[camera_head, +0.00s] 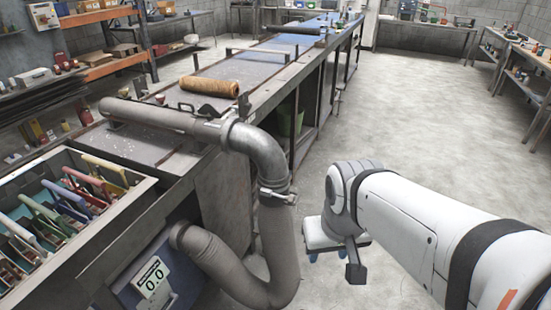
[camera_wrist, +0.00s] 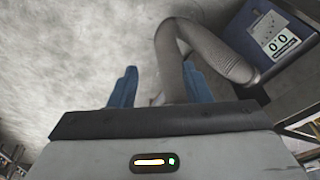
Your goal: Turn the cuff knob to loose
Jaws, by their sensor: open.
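The grey mesh tube bends down from the bench pipe, with a lower length (camera_head: 279,235) that curves to the blue box. A metal cuff (camera_head: 272,195) circles the tube at the lower end of its elbow. A small part that may be its knob (camera_head: 290,198) juts out on the right; its setting is too small to read. My gripper (camera_head: 335,255) is open and empty, to the right of the tube and a little below the cuff. In the wrist view, the tube (camera_wrist: 171,65) shows beyond and partly between the blue fingers (camera_wrist: 160,88); the cuff is not clear there.
The blue box (camera_head: 142,283) carries a display (camera_head: 151,277) reading 0.0. A rack of coloured handles (camera_head: 75,195) stands at the left. A rusty roll (camera_head: 209,86) lies on the long bench (camera_head: 200,65). The floor (camera_head: 390,120) right of the bench is clear.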

